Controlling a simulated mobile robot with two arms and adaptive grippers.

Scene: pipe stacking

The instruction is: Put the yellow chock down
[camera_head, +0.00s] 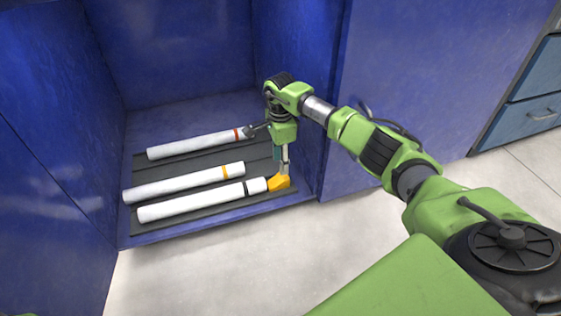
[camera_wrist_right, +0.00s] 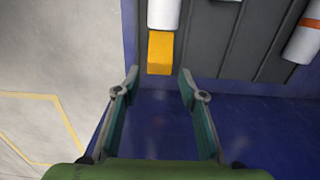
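The yellow chock (camera_head: 279,183) sits on the dark grooved mat (camera_head: 195,159) at the right end of the front white pipe (camera_head: 190,206), which has a black band. In the right wrist view the chock (camera_wrist_right: 160,53) lies against or very close to the pipe's end (camera_wrist_right: 163,13). My right gripper (camera_head: 284,172) points down at the chock. In the right wrist view its fingers (camera_wrist_right: 157,76) are spread wide, with empty space between them, and the chock appears just past the fingertips. My left gripper is out of view.
A white pipe with a yellow band (camera_head: 185,182) and another with a red band (camera_head: 190,146) lie behind on the mat. Blue walls (camera_head: 180,45) enclose the bay at the back and sides. Pale floor (camera_head: 215,265) in front is clear.

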